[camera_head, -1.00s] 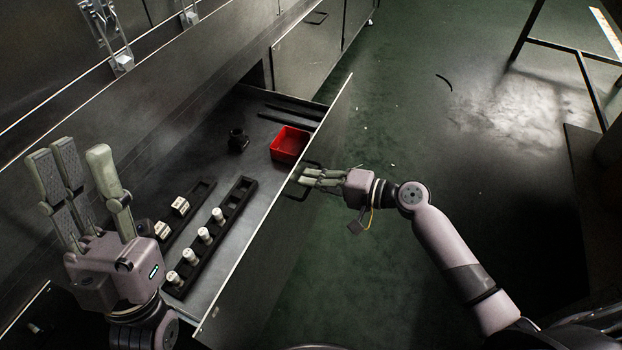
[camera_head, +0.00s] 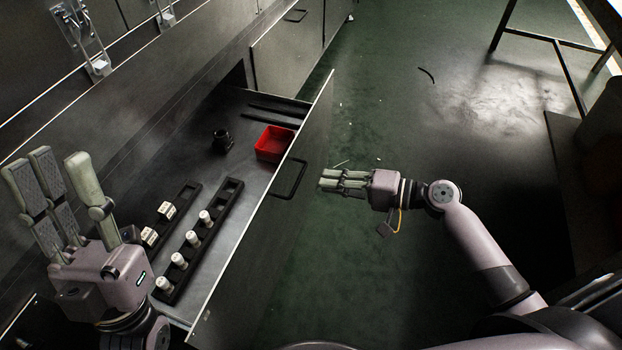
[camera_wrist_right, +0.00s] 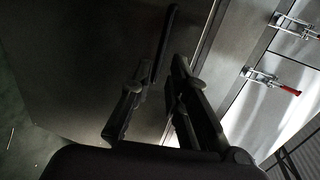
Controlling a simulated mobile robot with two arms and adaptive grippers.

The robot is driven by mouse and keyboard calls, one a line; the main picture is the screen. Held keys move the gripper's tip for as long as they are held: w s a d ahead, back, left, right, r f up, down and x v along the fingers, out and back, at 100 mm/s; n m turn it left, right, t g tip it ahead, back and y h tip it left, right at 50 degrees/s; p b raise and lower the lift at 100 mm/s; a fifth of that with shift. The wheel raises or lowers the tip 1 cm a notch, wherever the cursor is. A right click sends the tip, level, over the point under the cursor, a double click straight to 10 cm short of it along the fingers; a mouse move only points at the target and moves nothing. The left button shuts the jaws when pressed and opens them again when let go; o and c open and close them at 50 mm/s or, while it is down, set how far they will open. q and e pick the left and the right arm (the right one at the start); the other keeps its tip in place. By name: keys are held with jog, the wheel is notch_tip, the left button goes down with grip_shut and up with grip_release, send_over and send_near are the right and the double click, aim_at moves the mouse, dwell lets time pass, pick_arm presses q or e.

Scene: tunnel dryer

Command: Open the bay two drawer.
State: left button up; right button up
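The drawer stands pulled out of the bench. Its tall front panel (camera_head: 262,235) faces right, and its inside is visible. The black bar handle (camera_head: 289,179) is on that panel; it also shows in the right wrist view (camera_wrist_right: 165,45). My right gripper (camera_head: 325,183) is just right of the handle, apart from it. Its fingers are spread with nothing between them, as the right wrist view (camera_wrist_right: 155,85) shows. My left gripper (camera_head: 58,166) is raised at the left, fingers up, open and empty. No bay number is legible.
Inside the drawer are a red bin (camera_head: 273,144), a dark fitting (camera_head: 222,141), and a black rack (camera_head: 213,238) with several white cylinders. A closed cabinet front (camera_head: 285,50) stands behind.

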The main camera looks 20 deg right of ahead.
jog(key=v, duration=0.3)
jog(key=shift+s+d+r, duration=0.1)
jog(key=shift+s+d, duration=0.15)
jog(key=shift+d, duration=0.05)
dwell(0.3)
